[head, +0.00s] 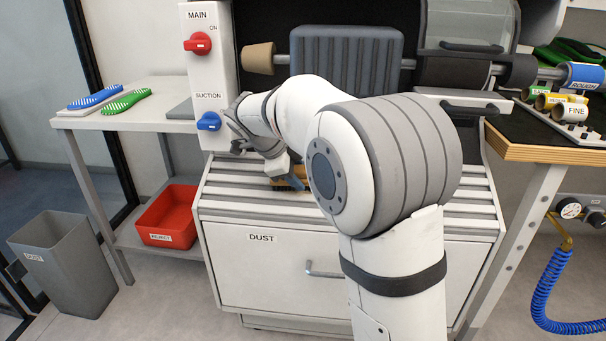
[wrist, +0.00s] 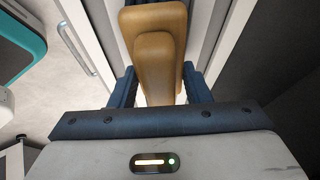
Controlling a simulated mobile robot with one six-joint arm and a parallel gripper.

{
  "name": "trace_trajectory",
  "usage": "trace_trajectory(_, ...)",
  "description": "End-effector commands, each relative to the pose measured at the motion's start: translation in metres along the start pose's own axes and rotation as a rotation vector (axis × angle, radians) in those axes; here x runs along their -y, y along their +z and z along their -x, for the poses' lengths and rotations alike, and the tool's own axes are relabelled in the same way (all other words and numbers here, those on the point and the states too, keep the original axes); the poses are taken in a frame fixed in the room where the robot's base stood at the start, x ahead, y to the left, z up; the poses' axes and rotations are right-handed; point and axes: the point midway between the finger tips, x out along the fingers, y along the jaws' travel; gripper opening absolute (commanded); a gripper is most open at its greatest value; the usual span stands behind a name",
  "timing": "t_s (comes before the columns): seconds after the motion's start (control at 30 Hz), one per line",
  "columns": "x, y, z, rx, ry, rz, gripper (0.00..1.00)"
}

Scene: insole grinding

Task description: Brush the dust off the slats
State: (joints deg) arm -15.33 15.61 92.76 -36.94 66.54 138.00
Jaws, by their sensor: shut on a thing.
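The slats (head: 243,198) are pale strips with dark gaps on top of the grey cabinet marked DUST. A brush (wrist: 160,55) with a brown wooden body is between the blue fingers of my gripper (wrist: 160,88) in the wrist view. My gripper is shut on it. In the head view my gripper (head: 290,178) is low over the rear part of the slats, and a small orange-brown piece of the brush (head: 284,187) shows below it. I cannot tell whether the bristles touch the slats. My arm hides the middle and right of the slats. No dust can be made out.
The switch column (head: 208,75) with red and blue knobs stands close left of my gripper. A grey ribbed block (head: 346,60) and grinding rollers (head: 453,72) are behind. A side table (head: 140,118) holds insoles. A red reject bin (head: 168,216) and grey dust bin (head: 62,262) stand left.

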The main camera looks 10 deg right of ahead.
Motion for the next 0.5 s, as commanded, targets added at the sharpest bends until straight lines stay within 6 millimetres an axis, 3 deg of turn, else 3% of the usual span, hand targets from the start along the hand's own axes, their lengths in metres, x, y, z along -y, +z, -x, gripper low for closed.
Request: trace_trajectory(0.5,0.002,0.030,0.009,-0.001,0.001,0.001,0.25)
